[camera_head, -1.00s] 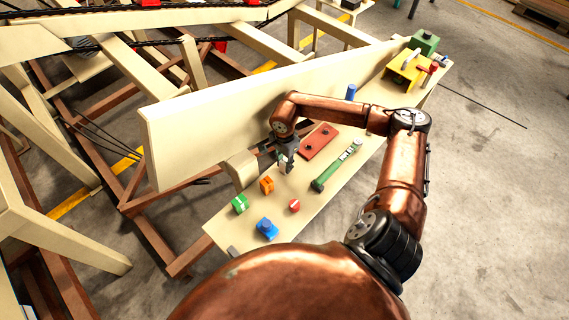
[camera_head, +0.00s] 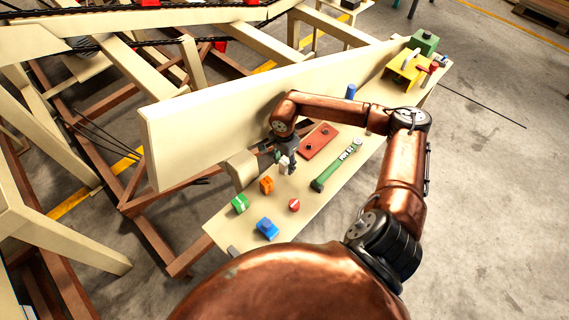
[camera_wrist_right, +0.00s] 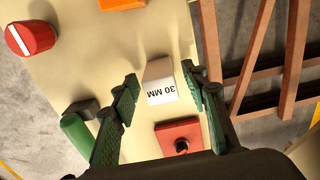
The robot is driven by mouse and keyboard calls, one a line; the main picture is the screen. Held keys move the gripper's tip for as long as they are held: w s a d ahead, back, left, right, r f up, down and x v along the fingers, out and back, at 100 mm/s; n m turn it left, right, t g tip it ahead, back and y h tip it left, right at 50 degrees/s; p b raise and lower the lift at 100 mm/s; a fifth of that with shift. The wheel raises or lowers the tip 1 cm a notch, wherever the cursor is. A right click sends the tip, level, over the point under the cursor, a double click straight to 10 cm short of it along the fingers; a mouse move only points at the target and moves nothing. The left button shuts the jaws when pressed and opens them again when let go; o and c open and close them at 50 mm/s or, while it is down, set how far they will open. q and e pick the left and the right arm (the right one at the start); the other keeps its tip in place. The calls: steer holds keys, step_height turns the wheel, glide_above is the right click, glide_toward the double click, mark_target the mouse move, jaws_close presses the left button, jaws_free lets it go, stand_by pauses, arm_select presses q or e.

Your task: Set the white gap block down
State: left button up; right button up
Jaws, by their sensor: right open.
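The fingers are open, with a gap on both sides of the block. In the head view my right gripper (camera_head: 287,164) is low over the bench, and the white block (camera_head: 284,165) shows only as a small pale patch at its fingers. My left gripper is not in view.
On the bench (camera_head: 225,232) are an orange block (camera_head: 267,185), a green block (camera_head: 240,204), a blue block (camera_head: 267,228), a red round piece (camera_head: 294,205), a green bar tool (camera_head: 336,166) and a red plate (camera_head: 319,142). A tall cream panel (camera_head: 200,133) runs along the bench's far side.

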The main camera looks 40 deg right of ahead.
mark_target(284, 162)
step_height(284, 162, up, 12)
stand_by(0.4)
